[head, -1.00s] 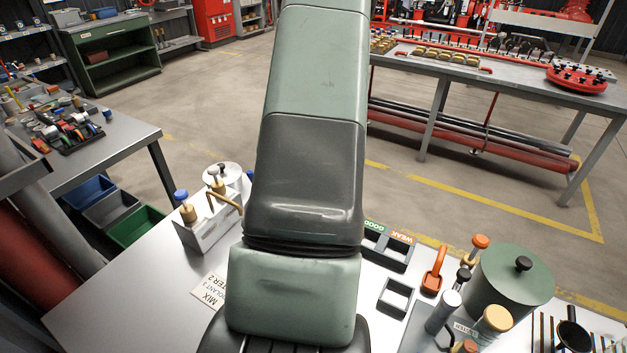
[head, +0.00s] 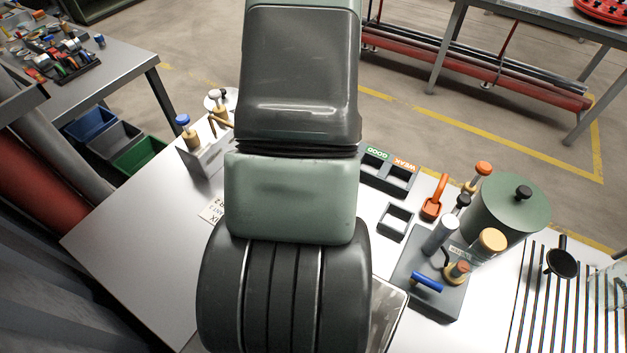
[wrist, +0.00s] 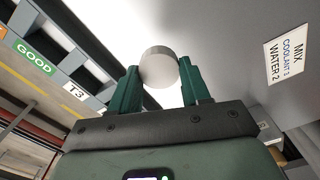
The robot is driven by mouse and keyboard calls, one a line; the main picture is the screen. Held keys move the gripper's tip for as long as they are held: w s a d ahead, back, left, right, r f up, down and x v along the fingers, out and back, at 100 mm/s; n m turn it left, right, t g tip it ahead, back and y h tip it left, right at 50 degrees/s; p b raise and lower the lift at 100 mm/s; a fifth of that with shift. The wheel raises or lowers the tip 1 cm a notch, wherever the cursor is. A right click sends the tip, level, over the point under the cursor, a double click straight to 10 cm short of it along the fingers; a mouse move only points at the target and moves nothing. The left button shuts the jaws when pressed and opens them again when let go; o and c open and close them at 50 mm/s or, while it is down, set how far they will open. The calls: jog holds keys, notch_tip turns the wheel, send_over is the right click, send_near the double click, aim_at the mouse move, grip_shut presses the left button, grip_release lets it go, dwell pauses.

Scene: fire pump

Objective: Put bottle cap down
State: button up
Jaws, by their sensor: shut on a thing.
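In the wrist view my gripper (wrist: 160,72) has its two green fingers closed on a pale grey, round bottle cap (wrist: 159,66). The cap sits between the fingertips, with a plain pale surface behind it. I cannot tell how far the cap is from the bench top. In the head view my own arm hides both the gripper and the cap.
The grey bench (head: 130,240) is clear at left. A GOOD/WEAK tray (head: 388,172), a small square holder (head: 395,221), a green pot (head: 508,208) and a dark-striped area (head: 545,325) lie right. A mix card (wrist: 287,55) shows.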

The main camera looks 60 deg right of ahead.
jog(key=shift+f, duration=3.55)
jog(key=shift+f, duration=0.15)
jog(key=o, duration=1)
notch_tip(320, 180, up, 12)
jog(key=shift+r, duration=0.15)
